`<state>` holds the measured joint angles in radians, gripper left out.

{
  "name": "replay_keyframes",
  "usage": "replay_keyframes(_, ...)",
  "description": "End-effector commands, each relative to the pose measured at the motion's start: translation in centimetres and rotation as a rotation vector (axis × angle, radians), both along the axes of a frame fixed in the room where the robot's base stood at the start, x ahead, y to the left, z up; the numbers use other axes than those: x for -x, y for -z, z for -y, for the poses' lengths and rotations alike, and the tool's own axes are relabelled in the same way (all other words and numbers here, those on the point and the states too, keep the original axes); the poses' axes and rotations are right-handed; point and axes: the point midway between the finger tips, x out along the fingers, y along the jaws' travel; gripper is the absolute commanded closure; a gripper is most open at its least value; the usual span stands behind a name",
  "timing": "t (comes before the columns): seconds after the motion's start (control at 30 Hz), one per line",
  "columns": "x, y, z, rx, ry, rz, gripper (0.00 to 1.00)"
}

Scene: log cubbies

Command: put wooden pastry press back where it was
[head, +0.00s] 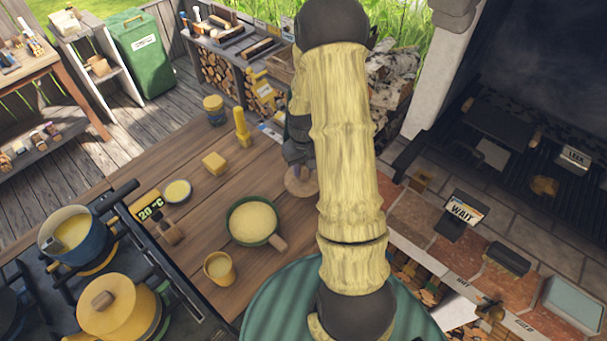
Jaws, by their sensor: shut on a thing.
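The wooden pastry press (300,183) shows as a pale round wooden disc at the far right part of the plank table (190,262). My gripper (296,160) is dark and sits directly above the disc, shut on the press. The upper part of the press is hidden by the gripper, and my arm covers the area just to the right. I cannot tell whether the disc touches the table or hangs slightly above it.
On the table stand a green pan (253,221), a yellow cup (219,268), a yellow block (214,163), a small bowl (178,191), a yellow bottle-like item (242,128) and a jar (214,110). A stove with pots (120,305) is left; a brick grill ledge (415,212) is right.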

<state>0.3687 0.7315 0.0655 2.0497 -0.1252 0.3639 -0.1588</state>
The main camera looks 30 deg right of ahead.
Motion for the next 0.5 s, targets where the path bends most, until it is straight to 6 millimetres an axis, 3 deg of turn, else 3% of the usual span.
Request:
replay_keyframes(0.17,0.0,0.5,0.0,-0.001,0.0,-0.002,0.86)
replay_keyframes(0.5,0.1,4.0,0.0,0.0,0.001,-0.001,0.86)
